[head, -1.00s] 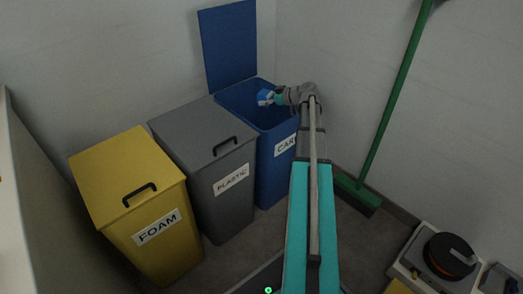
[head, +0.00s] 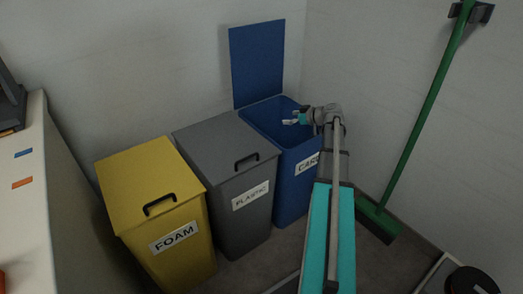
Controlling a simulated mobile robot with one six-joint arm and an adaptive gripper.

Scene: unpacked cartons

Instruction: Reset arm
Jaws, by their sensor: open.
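My arm reaches forward from the bottom of the head view. My gripper (head: 290,121) is at its far end, over the opening of the blue bin (head: 292,189). The gripper is open and nothing shows between its fingers. The blue bin's lid (head: 257,64) stands up against the wall, and its label is partly hidden by my arm. The inside of the bin is dark and its contents cannot be seen.
The grey PLASTIC bin (head: 241,219) and the yellow FOAM bin (head: 186,256) stand shut to the left. A green broom (head: 417,130) leans at the right wall. A pale counter (head: 35,200) is at the left edge. A dark round item (head: 470,282) shows at bottom right.

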